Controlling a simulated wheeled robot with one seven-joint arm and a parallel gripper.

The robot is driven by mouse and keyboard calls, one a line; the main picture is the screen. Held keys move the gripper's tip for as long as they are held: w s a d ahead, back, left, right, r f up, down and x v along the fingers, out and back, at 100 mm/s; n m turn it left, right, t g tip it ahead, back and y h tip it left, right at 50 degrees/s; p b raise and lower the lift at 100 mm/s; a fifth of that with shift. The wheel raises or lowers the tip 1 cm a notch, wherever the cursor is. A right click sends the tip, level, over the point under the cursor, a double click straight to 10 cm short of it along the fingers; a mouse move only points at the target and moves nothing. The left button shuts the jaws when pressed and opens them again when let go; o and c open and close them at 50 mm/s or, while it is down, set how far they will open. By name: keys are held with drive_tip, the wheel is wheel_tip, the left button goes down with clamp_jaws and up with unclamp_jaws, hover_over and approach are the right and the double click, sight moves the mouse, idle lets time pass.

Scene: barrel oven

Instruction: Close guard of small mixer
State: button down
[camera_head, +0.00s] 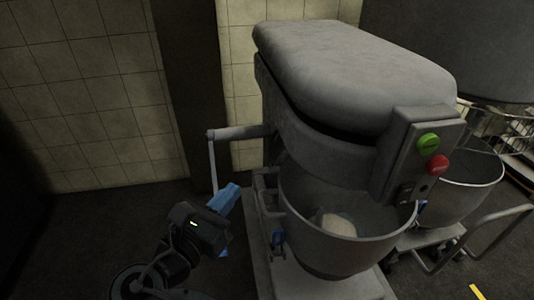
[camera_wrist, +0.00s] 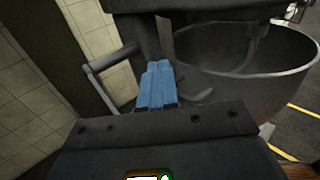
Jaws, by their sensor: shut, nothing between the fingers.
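The small mixer (camera_head: 350,75) stands in the middle of the head view, with a grey rounded head over a metal bowl (camera_head: 350,255). The bowl is open at the top on the near side, and a pale lump lies inside it. I cannot clearly make out a separate guard. A curved tool hangs into the bowl (camera_wrist: 245,85) in the wrist view. My gripper (camera_head: 229,197) has blue fingers and is shut and empty, left of the bowl near the mixer's side lever (camera_head: 238,132). The blue fingers also show in the wrist view (camera_wrist: 157,86), pointing toward the mixer column.
A green button (camera_head: 428,141) and a red button (camera_head: 437,164) sit on the mixer's control box. A second bowl (camera_head: 465,188) on a wheeled stand is at the right. A tiled wall (camera_head: 85,90) stands behind. Dark floor at the left is clear.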

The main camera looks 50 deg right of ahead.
sight(272, 148)
drive_tip(key=x, duration=1.4)
drive_tip(key=shift+s+r, duration=0.1)
drive_tip(key=shift+r, duration=0.05)
